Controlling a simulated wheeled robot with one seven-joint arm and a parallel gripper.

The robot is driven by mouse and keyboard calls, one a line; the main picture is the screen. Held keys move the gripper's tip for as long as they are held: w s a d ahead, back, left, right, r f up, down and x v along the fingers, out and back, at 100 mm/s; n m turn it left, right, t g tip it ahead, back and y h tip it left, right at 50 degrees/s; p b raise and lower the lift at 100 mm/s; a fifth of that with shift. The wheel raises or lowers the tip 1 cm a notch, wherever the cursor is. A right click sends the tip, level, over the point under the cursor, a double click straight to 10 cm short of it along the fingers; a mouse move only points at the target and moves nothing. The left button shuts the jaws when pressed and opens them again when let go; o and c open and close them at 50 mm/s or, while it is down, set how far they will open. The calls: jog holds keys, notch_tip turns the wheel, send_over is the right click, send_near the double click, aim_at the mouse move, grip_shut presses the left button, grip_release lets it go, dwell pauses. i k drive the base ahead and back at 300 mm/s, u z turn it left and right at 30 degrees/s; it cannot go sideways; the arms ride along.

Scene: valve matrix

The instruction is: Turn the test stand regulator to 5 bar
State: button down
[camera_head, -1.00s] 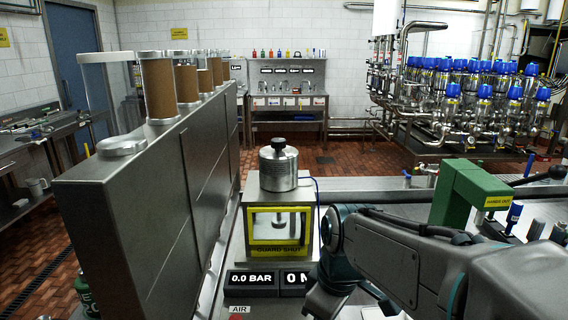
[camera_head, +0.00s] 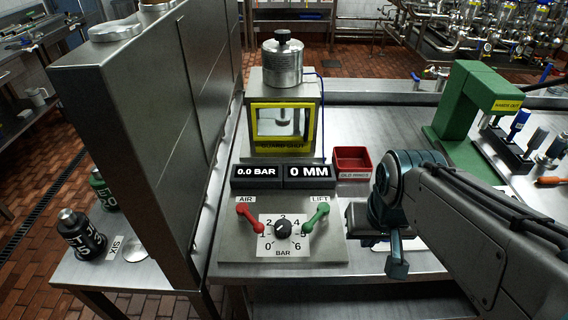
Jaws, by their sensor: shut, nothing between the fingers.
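The test stand (camera_head: 232,190) stands on the bench in the middle of the head view. Its regulator is a small dark knob (camera_head: 283,229) on a white dial plate (camera_head: 283,247) marked 0 to 6 BAR. The knob's pointer is too small to read surely. The black pressure display (camera_head: 256,172) reads 0.0 BAR, and the display beside it (camera_head: 308,171) reads 0 MM. My gripper (camera_head: 397,268) hangs to the right of the dial, apart from it. It is shut and empty, and partly hidden by the wrist.
A red AIR lever (camera_head: 250,217) and a green LIFT lever (camera_head: 316,216) flank the knob closely. A red bin (camera_head: 352,161) sits right of the displays. A green press (camera_head: 470,105) stands farther right. A tall steel cabinet (camera_head: 130,130) bounds the left side.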

aim_at(283, 226)
jog(key=z, duration=0.95)
jog(key=k, duration=1.05)
jog(key=u, duration=0.95)
jog(key=i, duration=0.5)
jog(key=u, duration=0.05)
